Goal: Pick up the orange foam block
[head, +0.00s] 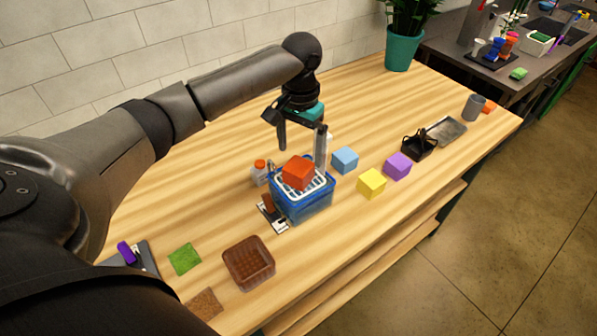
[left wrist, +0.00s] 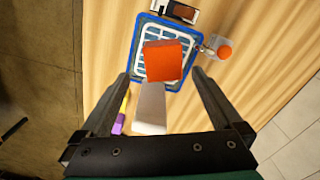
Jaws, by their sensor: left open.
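The orange foam block (head: 298,172), red-orange in colour, rests on the white grid top of a blue basket (head: 303,207). In the left wrist view the block (left wrist: 163,60) lies beyond the fingers, roughly centred between their tips. My left gripper (head: 301,150) is open above the block, pointing down, with no visible contact. A pale upright object (head: 329,142) stands by one finger in the head view. A pale object (left wrist: 152,108) also shows between the fingers in the left wrist view. My right gripper is not in view.
Blue (head: 345,160), yellow (head: 372,183) and purple (head: 397,166) blocks stand right of the basket. An orange-capped jar (head: 259,172) stands close on its left. A brown tray (head: 248,263) lies in front. The table's back middle is clear.

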